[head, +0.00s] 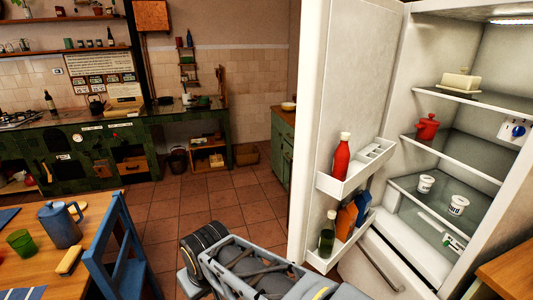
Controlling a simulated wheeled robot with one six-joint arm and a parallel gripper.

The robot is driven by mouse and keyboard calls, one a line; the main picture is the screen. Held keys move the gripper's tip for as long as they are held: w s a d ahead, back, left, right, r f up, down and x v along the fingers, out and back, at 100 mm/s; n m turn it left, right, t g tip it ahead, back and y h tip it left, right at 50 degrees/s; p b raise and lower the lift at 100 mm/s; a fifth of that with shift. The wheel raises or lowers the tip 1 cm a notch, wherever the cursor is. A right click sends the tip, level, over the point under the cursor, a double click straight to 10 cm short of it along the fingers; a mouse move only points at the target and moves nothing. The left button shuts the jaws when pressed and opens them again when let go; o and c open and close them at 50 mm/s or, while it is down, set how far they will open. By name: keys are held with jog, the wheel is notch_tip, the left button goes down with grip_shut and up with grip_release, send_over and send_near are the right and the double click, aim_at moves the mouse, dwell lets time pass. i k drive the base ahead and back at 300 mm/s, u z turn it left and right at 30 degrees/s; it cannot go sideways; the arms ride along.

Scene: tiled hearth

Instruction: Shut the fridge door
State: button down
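The fridge (490,192) stands at the right with its inside showing and its light on. Its white door (312,130) is wide open, swung out to the left, with its shelved inner face towards me. The upper door shelf (335,188) holds a red bottle (341,158). The lower door shelf (322,262) holds a dark green bottle (328,232) and orange and blue packs (346,220). Part of my arm shows at the bottom middle, in front of and left of the door's lower end. I see no gripper fingers.
A wooden table (95,258) with a blue jug (60,224) and a blue chair (118,255) stand at the left. A wooden worktop (508,270) is at the lower right. Tiled floor (215,205) is clear between the table and the door. Green cabinets line the back.

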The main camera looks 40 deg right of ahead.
aim_at(348, 48)
jog(key=u, duration=0.05)
jog(key=i, duration=0.85)
jog(key=z, duration=0.8)
jog(key=i, duration=0.8)
jog(key=z, duration=0.7)
